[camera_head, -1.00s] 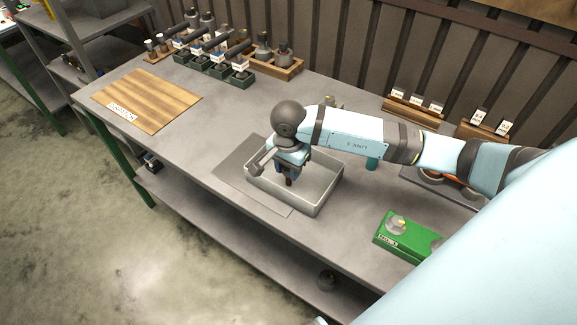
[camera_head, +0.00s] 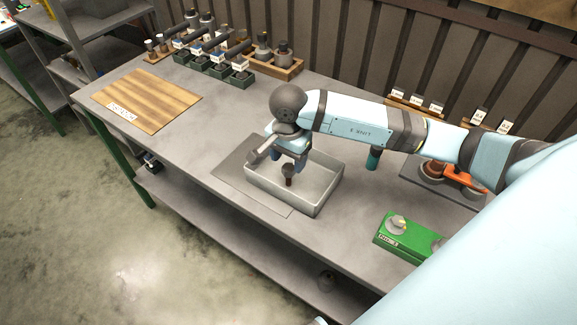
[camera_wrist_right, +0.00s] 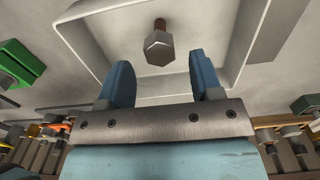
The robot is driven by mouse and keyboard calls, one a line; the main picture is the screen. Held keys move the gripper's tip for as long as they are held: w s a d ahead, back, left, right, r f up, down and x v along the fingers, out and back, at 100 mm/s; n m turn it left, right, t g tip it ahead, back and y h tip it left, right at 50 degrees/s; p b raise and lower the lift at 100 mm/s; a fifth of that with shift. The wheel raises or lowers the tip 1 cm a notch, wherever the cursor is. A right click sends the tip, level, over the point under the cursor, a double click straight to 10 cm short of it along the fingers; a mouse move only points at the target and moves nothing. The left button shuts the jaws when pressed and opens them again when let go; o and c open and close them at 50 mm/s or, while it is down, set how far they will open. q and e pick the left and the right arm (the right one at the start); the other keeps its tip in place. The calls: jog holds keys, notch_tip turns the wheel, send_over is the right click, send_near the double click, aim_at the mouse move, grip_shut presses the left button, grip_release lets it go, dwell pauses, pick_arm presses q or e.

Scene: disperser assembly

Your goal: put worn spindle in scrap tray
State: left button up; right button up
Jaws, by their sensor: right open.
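The worn spindle (camera_head: 288,175), with a dark grey hexagonal head and a brown shank, is within the walls of the light grey scrap tray (camera_head: 318,205). It looks roughly upright; I cannot tell whether it touches the tray floor. In the right wrist view the spindle (camera_wrist_right: 159,48) appears ahead of the fingers, clear of both, with the tray rim (camera_wrist_right: 78,40) around it. My right gripper (camera_head: 287,157) is open and empty, above the tray; its blue fingers (camera_wrist_right: 161,78) stand apart. My left gripper is out of view.
The tray stands on a dark grey mat (camera_head: 232,165). A green fixture (camera_head: 400,238) lies to the right, near the bench front. A wooden board (camera_head: 145,100) and several spindle holders (camera_head: 215,65) are at the back left. The bench between board and mat is clear.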

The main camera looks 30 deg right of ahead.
aim_at(288, 167)
notch_tip(288, 167, up, 8)
jog(key=shift+r+b, duration=0.2)
jog(key=shift+b, duration=0.1)
jog(key=shift+f, duration=0.1)
dwell(0.4)
